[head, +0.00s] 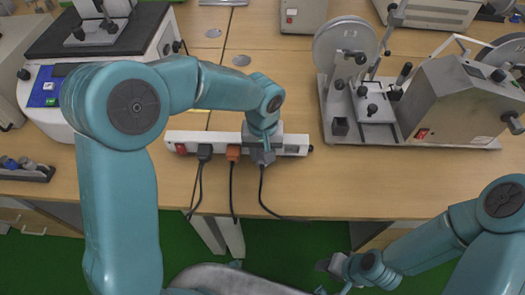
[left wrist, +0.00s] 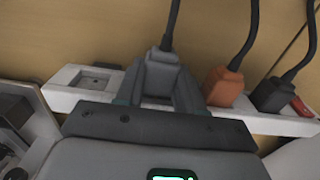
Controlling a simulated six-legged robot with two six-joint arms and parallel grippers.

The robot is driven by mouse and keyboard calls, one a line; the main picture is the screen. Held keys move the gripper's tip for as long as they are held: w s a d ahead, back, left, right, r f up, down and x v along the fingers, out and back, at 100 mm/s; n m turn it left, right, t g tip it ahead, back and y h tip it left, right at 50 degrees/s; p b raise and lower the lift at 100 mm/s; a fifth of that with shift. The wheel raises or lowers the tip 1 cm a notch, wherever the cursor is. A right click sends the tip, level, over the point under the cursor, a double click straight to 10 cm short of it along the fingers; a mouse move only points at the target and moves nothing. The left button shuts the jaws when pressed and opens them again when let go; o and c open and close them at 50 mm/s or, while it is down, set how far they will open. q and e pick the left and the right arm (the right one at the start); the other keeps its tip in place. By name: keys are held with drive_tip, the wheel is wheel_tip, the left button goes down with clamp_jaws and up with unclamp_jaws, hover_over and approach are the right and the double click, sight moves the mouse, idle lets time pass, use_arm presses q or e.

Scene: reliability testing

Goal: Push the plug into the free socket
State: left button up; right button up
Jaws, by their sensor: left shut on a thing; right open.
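A white power strip (head: 301,139) lies along the front of the wooden table; it also shows in the left wrist view (left wrist: 62,97). My left gripper (head: 262,152) is above it, shut on a grey plug (left wrist: 162,72) with a dark cable. The plug is over the strip, between the orange plug and an empty socket (left wrist: 95,82); the gripper hides its lower end, so I cannot tell whether it is inserted. An orange plug (head: 233,152) and a black plug (head: 205,152) sit in the strip. My right gripper (head: 324,266) is open and empty, off the table's front edge.
A red switch (head: 181,148) is at the strip's left end. A machine with a blue panel (head: 47,90) stands at left, and a grey reel machine (head: 440,100) at right. Cables hang over the front edge (head: 400,218). The table between strip and reel machine is bare.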

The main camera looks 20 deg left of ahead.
use_arm(q)
drive_tip(key=shift+w+a, duration=0.15)
drive_tip(key=shift+w, duration=0.3)
idle(0.4)
drive_tip(key=o, duration=1.2)
wheel_tip(320, 180, up, 16)
drive_tip(key=shift+r+p, duration=0.2)
drive_tip(key=shift+p, duration=0.7)
drive_tip(key=shift+s, duration=0.1)
